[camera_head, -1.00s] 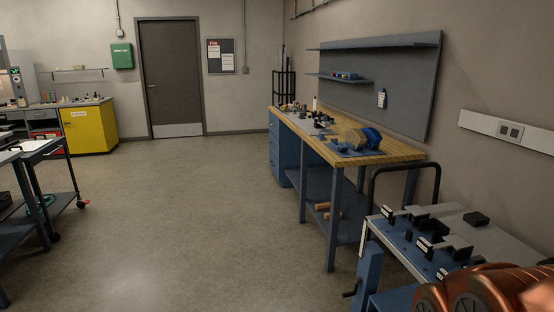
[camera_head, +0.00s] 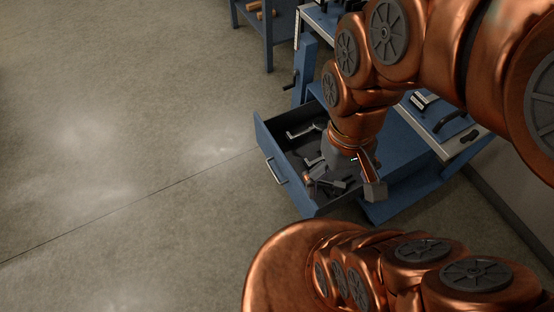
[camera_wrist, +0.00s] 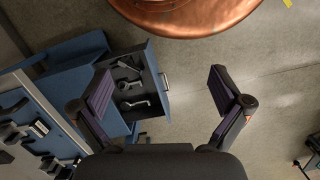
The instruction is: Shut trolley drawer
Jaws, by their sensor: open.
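The trolley drawer (camera_head: 262,140) stands pulled out from the blue trolley (camera_head: 408,155), its dark inside showing. Its blue front faces left and carries a pale bar handle (camera_head: 277,172). Metal tools lie in the drawer. In the wrist view the open drawer (camera_wrist: 153,75) lies beyond and between my fingers, with its handle (camera_wrist: 164,82) near the middle. My gripper (camera_head: 345,185) is open and empty, above the drawer's near side in the head view. Its spread fingers also show in the wrist view (camera_wrist: 162,85). My arm hides part of the drawer and trolley.
The trolley top (camera_head: 450,128) carries dark-handled items; more show in the wrist view (camera_wrist: 38,130). A blue workbench (camera_head: 268,40) stands behind. The floor (camera_head: 130,150) left of the drawer is clear. A wall runs along the right.

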